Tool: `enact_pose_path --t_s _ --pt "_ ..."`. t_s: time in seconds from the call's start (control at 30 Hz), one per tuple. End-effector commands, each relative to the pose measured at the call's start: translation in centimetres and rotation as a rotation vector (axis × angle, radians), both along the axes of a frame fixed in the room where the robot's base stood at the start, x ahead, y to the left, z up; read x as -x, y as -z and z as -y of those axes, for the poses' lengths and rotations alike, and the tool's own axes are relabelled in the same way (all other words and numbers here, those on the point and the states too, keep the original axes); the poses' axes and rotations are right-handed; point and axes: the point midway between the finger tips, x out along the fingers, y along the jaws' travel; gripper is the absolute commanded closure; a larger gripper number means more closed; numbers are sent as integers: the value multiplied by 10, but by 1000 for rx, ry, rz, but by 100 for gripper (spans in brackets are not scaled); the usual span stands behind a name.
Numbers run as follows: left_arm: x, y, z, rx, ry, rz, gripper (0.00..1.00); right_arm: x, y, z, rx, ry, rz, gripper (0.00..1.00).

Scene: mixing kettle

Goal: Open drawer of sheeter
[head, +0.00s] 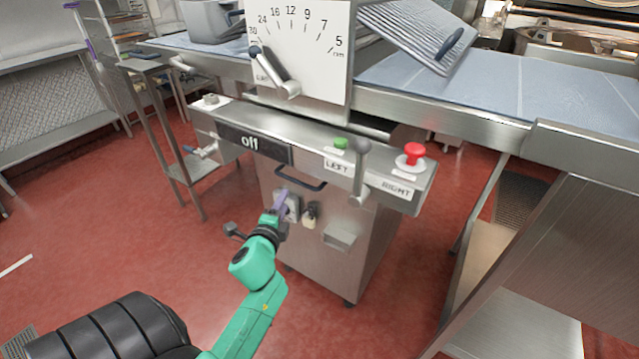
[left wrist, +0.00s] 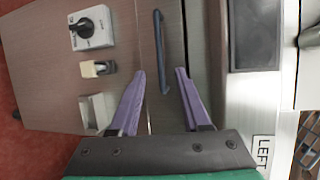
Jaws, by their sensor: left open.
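The sheeter (head: 345,225) stands ahead, a steel cabinet under a control bar. Its drawer has a dark bar handle (head: 301,180) just below the "off" display. The drawer front looks flush with the cabinet. In the left wrist view the handle (left wrist: 162,52) runs lengthwise, ahead of and between the lines of my two purple fingers. My left gripper (head: 281,200) is open and empty, close to the cabinet front, slightly below and left of the handle in the head view. The fingers do not appear to touch the handle. My right gripper is not in view.
A socket with a black knob (left wrist: 86,27), a small cream-coloured fitting (head: 310,216) and a steel box (head: 340,238) stick out below the handle. A lever (head: 360,175) and red button (head: 412,154) are at the right. Red floor (head: 130,230) is clear at left.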

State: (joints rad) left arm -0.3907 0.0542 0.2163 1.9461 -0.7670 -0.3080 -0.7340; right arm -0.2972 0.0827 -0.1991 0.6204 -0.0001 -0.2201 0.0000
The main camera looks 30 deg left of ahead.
Motion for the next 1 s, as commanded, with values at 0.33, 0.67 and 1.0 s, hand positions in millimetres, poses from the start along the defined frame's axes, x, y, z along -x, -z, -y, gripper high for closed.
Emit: enact_pose_path --t_s 0.33,0.67,1.0 --pt "-82 17 -36 4 0 4 53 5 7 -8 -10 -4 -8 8" --pt "-118 24 -52 5 1 1 53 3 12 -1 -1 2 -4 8" --pt "-118 24 -52 6 1 2 100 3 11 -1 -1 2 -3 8"
